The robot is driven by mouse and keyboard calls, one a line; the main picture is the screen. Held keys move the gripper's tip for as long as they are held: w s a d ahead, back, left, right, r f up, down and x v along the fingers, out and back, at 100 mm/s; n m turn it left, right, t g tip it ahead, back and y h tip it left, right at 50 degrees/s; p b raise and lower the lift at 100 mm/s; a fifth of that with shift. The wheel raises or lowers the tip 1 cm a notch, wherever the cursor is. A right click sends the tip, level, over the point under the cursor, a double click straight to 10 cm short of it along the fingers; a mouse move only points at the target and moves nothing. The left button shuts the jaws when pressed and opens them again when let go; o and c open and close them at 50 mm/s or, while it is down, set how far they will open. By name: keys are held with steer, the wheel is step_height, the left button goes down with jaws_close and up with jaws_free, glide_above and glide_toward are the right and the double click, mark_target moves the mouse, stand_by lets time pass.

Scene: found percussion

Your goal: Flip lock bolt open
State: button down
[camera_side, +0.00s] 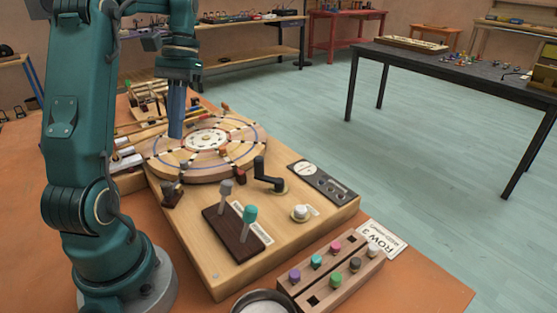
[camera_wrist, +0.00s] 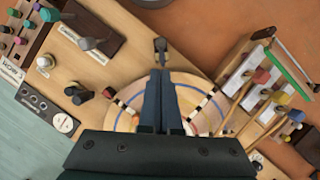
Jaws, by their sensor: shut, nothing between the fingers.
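What looks like the lock bolt, a small dark lever on a base (camera_side: 172,194), stands on the wooden board beside the near left rim of the round wheel (camera_side: 188,163). In the wrist view the dark lever (camera_wrist: 160,48) shows just past my fingertips; its exact position is hard to tell. My gripper (camera_side: 175,135) points down over the left part of the wheel, its blue fingers together and empty. In the wrist view my gripper (camera_wrist: 160,74) covers part of the wheel (camera_wrist: 196,100). The fingertips look apart from the lever.
A black crank (camera_side: 268,178), a white knob (camera_side: 300,212), and grey (camera_side: 225,190) and teal (camera_side: 250,214) levers rise from the board. A block of coloured pegs (camera_side: 330,270) and a bowl (camera_side: 262,304) stand in front. Bars and mallets (camera_wrist: 262,85) lie beside the wheel.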

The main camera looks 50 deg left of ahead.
steer(key=shift+w+a+r, duration=0.1)
steer(key=shift+w+r, duration=0.1)
steer(key=shift+r, duration=0.25)
steer(key=d+r+m+t+y, duration=0.3)
steer(key=d+r+m, duration=0.1)
steer(key=d, duration=0.7)
steer(key=s+d+f+m+t, duration=0.2)
steer(key=d+f+t, duration=0.4)
steer(key=d, duration=0.2)
steer(key=shift+d+m+h, duration=0.3)
steer(key=shift+d+m, duration=0.1)
